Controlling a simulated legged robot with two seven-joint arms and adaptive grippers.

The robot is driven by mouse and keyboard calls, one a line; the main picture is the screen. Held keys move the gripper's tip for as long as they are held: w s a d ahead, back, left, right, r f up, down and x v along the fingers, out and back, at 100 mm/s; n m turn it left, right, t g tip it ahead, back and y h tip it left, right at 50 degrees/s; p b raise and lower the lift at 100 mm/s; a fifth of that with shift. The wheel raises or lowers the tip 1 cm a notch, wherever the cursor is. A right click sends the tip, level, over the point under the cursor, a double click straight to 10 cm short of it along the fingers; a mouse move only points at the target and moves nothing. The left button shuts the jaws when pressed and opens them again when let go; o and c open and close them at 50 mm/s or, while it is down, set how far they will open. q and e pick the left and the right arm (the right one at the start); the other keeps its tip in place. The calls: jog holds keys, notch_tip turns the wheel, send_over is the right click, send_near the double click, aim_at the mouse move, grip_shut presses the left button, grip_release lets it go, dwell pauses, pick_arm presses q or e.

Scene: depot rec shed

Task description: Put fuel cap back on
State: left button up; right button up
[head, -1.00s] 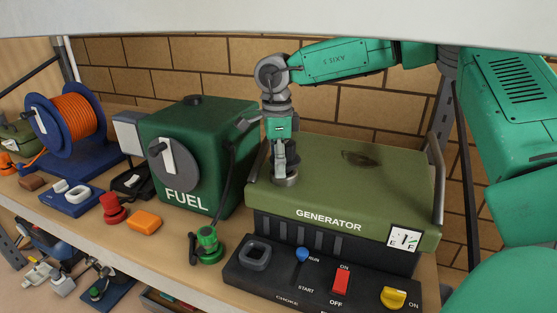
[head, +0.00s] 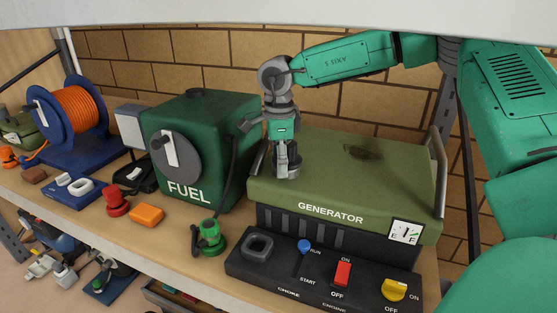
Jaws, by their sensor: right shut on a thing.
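My right gripper (head: 286,160) points down over the left part of the olive generator's top (head: 330,183). It is shut on the fuel cap (head: 287,172), a small grey round piece that the fingers partly hide. I cannot tell whether the cap rests on the generator top or is just above it. A dark opening or patch (head: 363,153) shows on the generator top, to the right of and apart from the cap. My left gripper is not in view.
The green fuel container (head: 215,125) stands left of the generator. The control panel (head: 320,273) with a red switch (head: 342,273) and yellow knob (head: 394,289) is in front. A green nozzle-like piece (head: 208,238) and an orange block (head: 147,215) lie on the shelf.

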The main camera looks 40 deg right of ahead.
jog(key=shift+d, duration=0.1)
jog(key=o, duration=1.2)
jog(key=shift+o, duration=0.2)
notch_tip(320, 180, up, 12)
jog(key=shift+w+d+f, duration=0.1)
jog(key=shift+w+d, duration=0.05)
